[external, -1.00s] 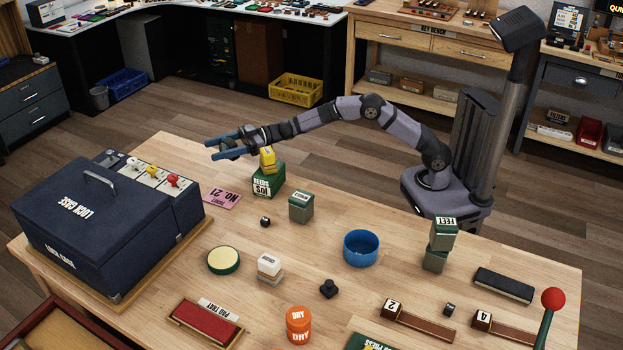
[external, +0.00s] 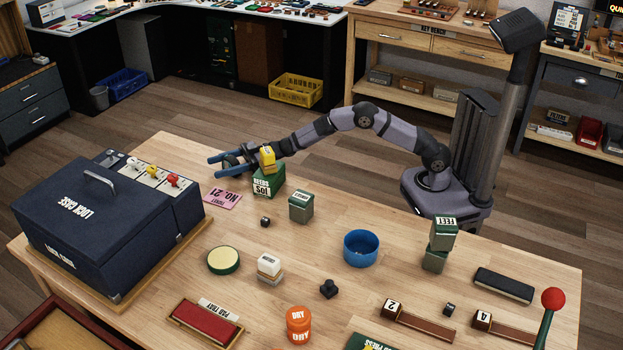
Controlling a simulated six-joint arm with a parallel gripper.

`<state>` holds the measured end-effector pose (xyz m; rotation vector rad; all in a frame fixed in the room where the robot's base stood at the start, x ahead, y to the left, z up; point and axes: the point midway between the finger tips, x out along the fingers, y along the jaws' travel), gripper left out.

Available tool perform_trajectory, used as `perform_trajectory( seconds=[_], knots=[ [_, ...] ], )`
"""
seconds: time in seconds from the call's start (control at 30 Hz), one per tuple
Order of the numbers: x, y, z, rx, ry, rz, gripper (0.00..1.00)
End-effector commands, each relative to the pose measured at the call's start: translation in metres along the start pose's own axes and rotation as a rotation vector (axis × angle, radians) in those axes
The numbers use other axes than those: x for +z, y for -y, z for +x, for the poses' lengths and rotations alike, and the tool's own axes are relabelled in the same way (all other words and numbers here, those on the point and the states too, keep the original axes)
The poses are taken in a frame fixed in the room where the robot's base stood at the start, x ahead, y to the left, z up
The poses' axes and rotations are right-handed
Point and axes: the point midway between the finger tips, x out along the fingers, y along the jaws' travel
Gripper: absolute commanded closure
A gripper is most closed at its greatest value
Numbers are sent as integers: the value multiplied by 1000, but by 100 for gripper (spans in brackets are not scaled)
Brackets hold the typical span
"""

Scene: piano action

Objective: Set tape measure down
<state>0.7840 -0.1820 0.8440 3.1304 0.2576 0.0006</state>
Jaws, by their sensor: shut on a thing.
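My gripper (external: 215,166) is at the far edge of the table, left of the green box with the yellow block on it. Its blue fingers point left, with a small dark, rounded object between them, seemingly the tape measure (external: 230,160). The fingers and the distance hide much of its shape. The held object is low near the table top, behind the pink ticket. I cannot tell whether it touches the wood.
A green box (external: 268,182) carries a yellow block (external: 267,159) close beside my gripper. A pink ticket (external: 222,199) lies in front. The navy case (external: 95,225) stands to the left. A green block (external: 301,206) and a blue bowl (external: 361,248) stand to the right.

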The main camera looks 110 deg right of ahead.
Motion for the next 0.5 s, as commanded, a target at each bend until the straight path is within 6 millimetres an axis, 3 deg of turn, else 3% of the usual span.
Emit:
perform_trajectory(
  seconds=[0.13, 0.17, 0.23, 0.5],
  knots=[
    [-1, 0, 0, 0, -2, 0, 71],
    [0, 0, 0, 0, 0, 0, 36],
    [0, 0, 0, 0, 0, 0, 21],
    [0, 0, 0, 0, 1, 1, 21]
  ],
)
